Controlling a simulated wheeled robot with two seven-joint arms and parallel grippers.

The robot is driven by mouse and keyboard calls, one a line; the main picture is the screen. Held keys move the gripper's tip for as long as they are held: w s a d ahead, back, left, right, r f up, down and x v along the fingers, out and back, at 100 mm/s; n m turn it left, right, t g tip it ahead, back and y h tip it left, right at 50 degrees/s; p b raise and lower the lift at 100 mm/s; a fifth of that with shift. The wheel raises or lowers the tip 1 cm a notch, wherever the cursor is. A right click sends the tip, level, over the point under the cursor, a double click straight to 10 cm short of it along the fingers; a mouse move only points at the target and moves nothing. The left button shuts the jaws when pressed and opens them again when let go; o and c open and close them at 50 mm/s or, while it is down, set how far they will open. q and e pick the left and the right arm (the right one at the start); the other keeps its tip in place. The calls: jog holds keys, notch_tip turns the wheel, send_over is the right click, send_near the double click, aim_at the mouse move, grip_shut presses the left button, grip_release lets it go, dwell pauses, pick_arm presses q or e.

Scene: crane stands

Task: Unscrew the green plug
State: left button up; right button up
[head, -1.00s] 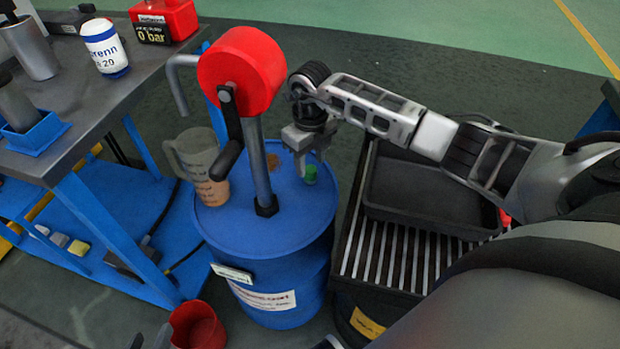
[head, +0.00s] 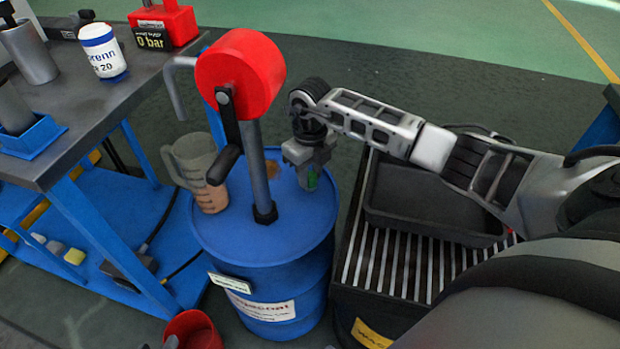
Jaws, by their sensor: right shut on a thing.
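The green plug (head: 312,179) sits on the top of the blue drum (head: 235,243), at its right side. My right gripper (head: 310,176) points down over the plug and is shut on it; the fingers cover much of it. My left gripper is not in view.
A red hand pump (head: 240,72) with a crank stands on the drum, left of my right gripper. A measuring jug (head: 196,165) stands at the drum's left edge. A black tray (head: 430,203) lies on a slatted grate to the right. A workbench (head: 95,115) is at the left.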

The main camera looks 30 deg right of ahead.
jog(key=shift+r, duration=0.15)
jog(key=n+b, duration=0.1)
jog(key=n, duration=0.1)
jog(key=shift+n, duration=0.3)
jog(key=n, duration=0.2)
jog(key=shift+n, duration=0.3)
jog(key=shift+b, duration=0.3)
jog(key=n+b, duration=0.1)
jog(key=n, duration=0.2)
jog(key=shift+n, duration=1)
